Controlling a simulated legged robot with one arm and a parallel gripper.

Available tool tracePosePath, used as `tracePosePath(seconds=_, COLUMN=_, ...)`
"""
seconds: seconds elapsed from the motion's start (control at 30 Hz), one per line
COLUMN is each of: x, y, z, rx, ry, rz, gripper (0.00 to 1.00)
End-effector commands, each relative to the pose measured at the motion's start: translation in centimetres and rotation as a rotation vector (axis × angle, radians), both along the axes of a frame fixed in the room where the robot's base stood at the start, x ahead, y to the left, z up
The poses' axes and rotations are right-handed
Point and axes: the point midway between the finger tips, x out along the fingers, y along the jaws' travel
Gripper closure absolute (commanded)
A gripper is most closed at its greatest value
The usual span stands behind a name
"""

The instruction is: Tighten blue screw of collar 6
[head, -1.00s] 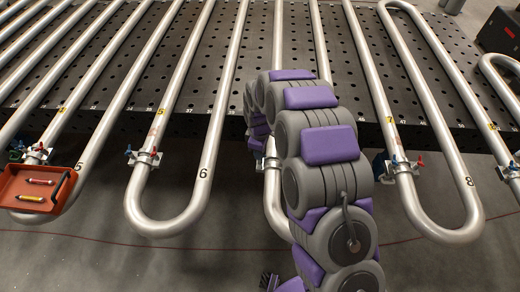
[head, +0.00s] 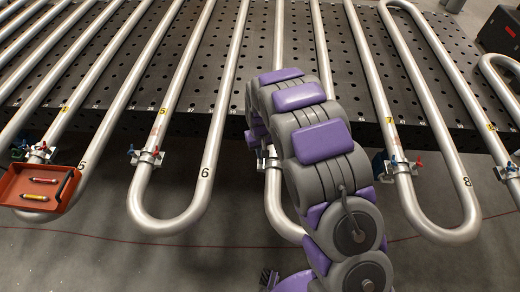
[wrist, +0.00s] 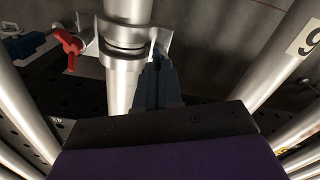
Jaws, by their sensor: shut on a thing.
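Collar 6 (wrist: 125,50) is a silver clamp around a vertical steel pipe in the wrist view. Its red screw (wrist: 68,42) sticks out at the left. My gripper (wrist: 158,58) is at the right side of the collar, with its dark fingers close together. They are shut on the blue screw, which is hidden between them. In the head view, collar 6 (head: 268,163) shows only in part on the pipe left of my arm. My arm hides its screws and my gripper there.
Collar 5 (head: 147,158) and collar 7 (head: 402,168), each with blue and red screws, flank it. An orange tray (head: 14,192) with two markers is at the left. U-bent pipes run over a perforated black table (head: 345,70).

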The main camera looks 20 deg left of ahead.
Motion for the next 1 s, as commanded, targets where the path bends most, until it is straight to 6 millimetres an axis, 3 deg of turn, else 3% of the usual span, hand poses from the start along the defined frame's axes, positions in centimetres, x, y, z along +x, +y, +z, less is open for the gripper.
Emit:
tracePosePath(seconds=0.4, x=-0.10, y=-0.02, z=0.08, rx=0.000, ry=0.001, rz=-0.229, gripper=1.00)
tracePosePath(seconds=1.0, x=-0.21, y=-0.02, z=0.08, rx=0.000, ry=0.002, rz=-0.277, gripper=1.00)
